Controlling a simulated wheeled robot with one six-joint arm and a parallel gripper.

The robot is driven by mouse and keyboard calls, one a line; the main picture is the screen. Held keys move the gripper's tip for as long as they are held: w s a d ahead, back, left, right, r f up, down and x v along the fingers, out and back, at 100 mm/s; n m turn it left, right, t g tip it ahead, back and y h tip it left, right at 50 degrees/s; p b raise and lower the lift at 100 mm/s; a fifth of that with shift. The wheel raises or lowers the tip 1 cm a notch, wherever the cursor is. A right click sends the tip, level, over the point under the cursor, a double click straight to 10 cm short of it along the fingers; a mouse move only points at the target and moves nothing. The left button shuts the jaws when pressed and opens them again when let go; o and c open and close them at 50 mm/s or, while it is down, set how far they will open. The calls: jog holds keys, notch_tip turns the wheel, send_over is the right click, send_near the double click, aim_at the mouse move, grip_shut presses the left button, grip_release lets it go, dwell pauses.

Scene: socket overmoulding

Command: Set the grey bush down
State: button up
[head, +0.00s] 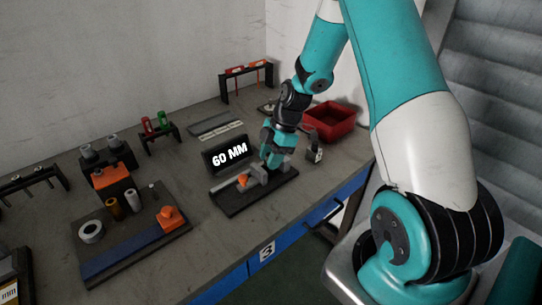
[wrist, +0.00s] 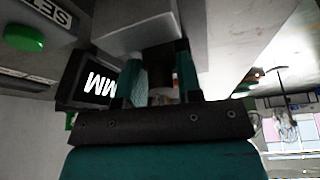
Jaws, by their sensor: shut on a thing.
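My gripper (head: 271,160) is low over a dark fixture board (head: 232,207) in the head view, beside grey blocks (head: 281,163) and an orange part (head: 243,180). In the wrist view the two teal fingers of my gripper (wrist: 160,75) are closed around a small, mostly hidden thing. Only a pale rounded edge of the grey bush (wrist: 162,96) seems to show between them. A grey block (wrist: 145,25) stands just beyond the fingertips. I cannot tell whether the bush touches the fixture.
A red bin (head: 330,118) is behind, to the right. At the left a board (head: 130,262) holds a pale ring (head: 91,232), small cylinders and an orange part (head: 171,218). Racks stand farther back.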

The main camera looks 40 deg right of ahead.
jog(key=shift+f, duration=0.1)
jog(key=o, duration=1.1)
jog(key=w+b+v, duration=0.1)
jog(key=v, duration=1)
jog(key=s+a+r+m, duration=0.2)
jog(key=s+a+r, duration=0.2)
jog(key=a, duration=0.4)
jog(key=s+a+r+m, duration=0.2)
jog(key=s+a+r, duration=0.15)
jog(key=a, duration=0.45)
jog(key=s+a+r+m, duration=0.1)
jog(key=s+a, duration=0.2)
jog(key=s, duration=0.2)
jog(key=s+a+m, duration=0.2)
jog(key=s+a, duration=0.2)
jog(key=s, duration=0.1)
jog(key=s+a+r+m, duration=0.1)
jog(key=s+a+m, duration=0.1)
jog(key=s, duration=0.3)
jog(key=shift+s+a+r+g, duration=0.1)
jog(key=shift+a+r+g, duration=0.2)
jog(key=shift+a, duration=0.35)
